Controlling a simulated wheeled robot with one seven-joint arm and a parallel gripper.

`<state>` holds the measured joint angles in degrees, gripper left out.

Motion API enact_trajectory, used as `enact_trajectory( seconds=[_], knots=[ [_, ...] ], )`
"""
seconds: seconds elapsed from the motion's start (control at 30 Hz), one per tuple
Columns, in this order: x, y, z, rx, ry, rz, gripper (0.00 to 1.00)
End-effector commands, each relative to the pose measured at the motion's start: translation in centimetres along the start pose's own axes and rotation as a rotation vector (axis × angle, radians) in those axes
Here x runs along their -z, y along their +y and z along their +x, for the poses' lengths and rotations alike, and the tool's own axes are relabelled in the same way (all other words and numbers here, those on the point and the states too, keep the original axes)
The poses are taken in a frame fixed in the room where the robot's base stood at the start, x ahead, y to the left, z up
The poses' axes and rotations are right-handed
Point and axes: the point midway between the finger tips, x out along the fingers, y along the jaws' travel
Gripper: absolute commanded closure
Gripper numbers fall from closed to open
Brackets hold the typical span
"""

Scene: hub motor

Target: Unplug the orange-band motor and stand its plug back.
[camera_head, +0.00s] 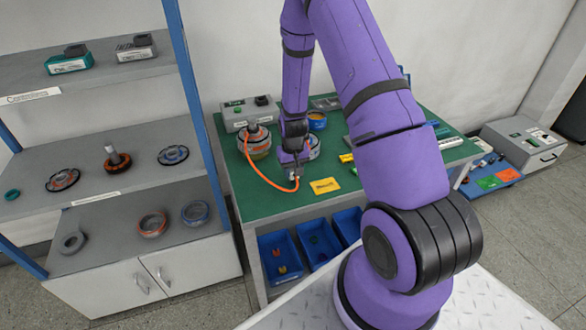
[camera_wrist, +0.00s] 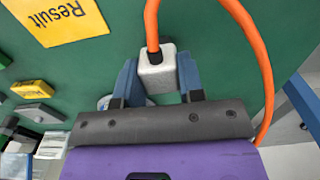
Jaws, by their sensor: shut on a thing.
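My gripper (camera_head: 294,174) is low over the green table, its blue fingers (camera_wrist: 157,80) shut on a pale grey plug (camera_wrist: 157,68). An orange cable (camera_wrist: 152,22) leaves the plug and loops around to the right in the wrist view. In the head view the orange cable (camera_head: 262,178) curves from the gripper back to a motor with an orange band (camera_head: 258,148), at the left of the table. Another round motor (camera_head: 314,147) stands just behind my gripper, partly hidden. I cannot tell whether the plug touches anything below it.
A yellow "Result" card (camera_head: 325,186) lies right of the gripper. A grey box (camera_head: 236,117) stands at the table's back left. A shelf (camera_head: 125,180) with motor parts stands to the left. My arm hides part of the table's right side.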

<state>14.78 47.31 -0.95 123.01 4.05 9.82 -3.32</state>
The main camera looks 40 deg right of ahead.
Motion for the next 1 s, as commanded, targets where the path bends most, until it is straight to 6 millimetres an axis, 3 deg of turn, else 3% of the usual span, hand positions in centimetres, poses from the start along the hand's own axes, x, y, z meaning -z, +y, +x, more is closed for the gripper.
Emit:
enact_trajectory(
  seconds=[0.83,0.87,0.97,1.0],
  knots=[
    [0.01,0.00,0.52,0.000,0.001,0.000,0.97],
    [0.01,0.00,0.51,0.000,0.001,0.000,0.60],
    [0.01,0.00,0.50,0.000,0.001,0.000,0.37],
    [0.01,0.00,0.50,0.000,0.001,0.000,0.35]
  ],
)
